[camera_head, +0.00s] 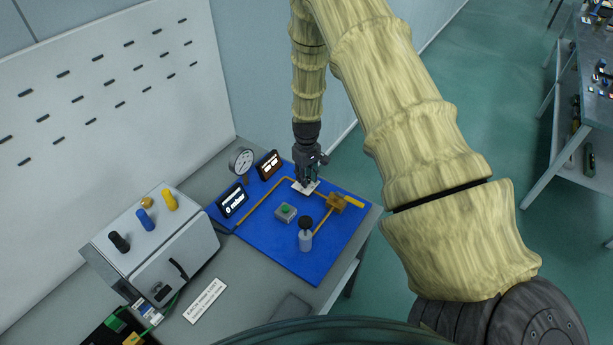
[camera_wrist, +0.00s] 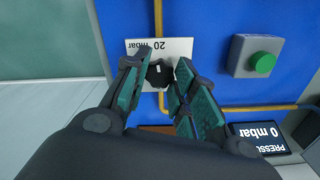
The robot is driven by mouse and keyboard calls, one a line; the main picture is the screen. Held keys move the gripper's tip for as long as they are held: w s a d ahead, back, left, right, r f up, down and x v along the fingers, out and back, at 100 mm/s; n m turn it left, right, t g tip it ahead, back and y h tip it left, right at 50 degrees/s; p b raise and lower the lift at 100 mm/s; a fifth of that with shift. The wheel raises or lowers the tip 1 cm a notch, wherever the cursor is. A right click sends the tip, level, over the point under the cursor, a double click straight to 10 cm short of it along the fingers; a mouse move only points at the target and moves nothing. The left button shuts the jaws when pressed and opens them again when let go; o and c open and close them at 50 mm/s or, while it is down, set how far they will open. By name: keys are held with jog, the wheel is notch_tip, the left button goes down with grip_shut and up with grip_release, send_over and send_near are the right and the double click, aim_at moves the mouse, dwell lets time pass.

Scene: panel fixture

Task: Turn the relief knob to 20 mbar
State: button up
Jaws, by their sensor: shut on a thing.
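The relief knob (camera_wrist: 159,76) is a small dark knob with a white mark on its face. It sits on a white plate (camera_wrist: 182,47) lettered "20 mbar", upside down in the wrist view. The white mark appears on the side of the knob towards that lettering; its exact angle is hard to tell. My gripper (camera_wrist: 158,75) is shut on the knob, one finger on each side. In the head view my gripper (camera_head: 306,181) comes down from above onto the white plate (camera_head: 313,190) and hides the knob. A pressure display (camera_wrist: 262,138) reads 0 mbar.
A grey box (camera_head: 168,240) with coloured knobs stands left.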

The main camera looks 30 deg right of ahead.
jog(key=shift+f, duration=0.1)
jog(key=shift+m+b, duration=0.3)
jog(key=shift+b, duration=0.05)
jog(key=shift+m, duration=0.4)
jog(key=o, duration=1)
jog(key=shift+o, duration=0.2)
notch_tip(320, 180, up, 12)
jog(key=shift+d, duration=0.1)
